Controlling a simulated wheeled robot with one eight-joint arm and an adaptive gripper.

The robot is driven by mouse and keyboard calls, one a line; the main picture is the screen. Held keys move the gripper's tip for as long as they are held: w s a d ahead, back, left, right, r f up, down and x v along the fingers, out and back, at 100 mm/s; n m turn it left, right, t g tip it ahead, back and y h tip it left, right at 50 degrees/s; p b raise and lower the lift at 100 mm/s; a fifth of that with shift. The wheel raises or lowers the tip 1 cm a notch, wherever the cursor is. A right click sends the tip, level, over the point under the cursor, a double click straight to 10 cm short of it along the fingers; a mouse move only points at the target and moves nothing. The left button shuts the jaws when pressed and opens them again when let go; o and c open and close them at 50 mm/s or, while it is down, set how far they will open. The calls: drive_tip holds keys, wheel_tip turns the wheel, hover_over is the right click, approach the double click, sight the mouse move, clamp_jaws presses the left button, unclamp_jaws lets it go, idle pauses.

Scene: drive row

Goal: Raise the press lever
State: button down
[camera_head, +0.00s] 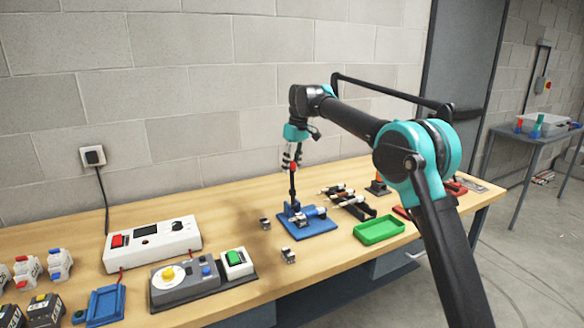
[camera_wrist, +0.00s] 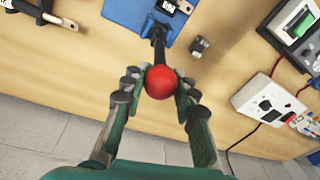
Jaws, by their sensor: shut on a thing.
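The press has a blue base (camera_head: 318,228) on the wooden bench, and the base also shows at the top of the wrist view (camera_wrist: 128,10). Its black lever (camera_head: 293,187) stands nearly upright and ends in a red ball knob (camera_wrist: 160,82). My gripper (camera_head: 292,163) is above the base, pointing down, with its fingers on either side of the knob. In the wrist view my gripper (camera_wrist: 158,84) is shut on the knob. The lever's pivot is partly hidden in the wrist view.
A green tray (camera_head: 380,230) and several dark tools (camera_head: 350,203) lie right of the press. Small metal parts (camera_head: 288,256) lie near its base. A white meter box (camera_head: 152,242) and a grey control box (camera_head: 186,285) stand to the left. A wall stands behind the bench.

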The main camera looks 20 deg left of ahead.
drive_tip(key=shift+w, duration=0.1)
drive_tip(key=c, duration=1.2)
unclamp_jaws()
drive_tip(key=shift+o, duration=0.2)
drive_tip(key=shift+r, duration=0.1)
wheel_tip(320, 180, up, 12)
drive_tip(key=d, duration=0.1)
drive_tip(key=shift+w+d+f, duration=0.2)
drive_tip(key=shift+d, duration=0.2)
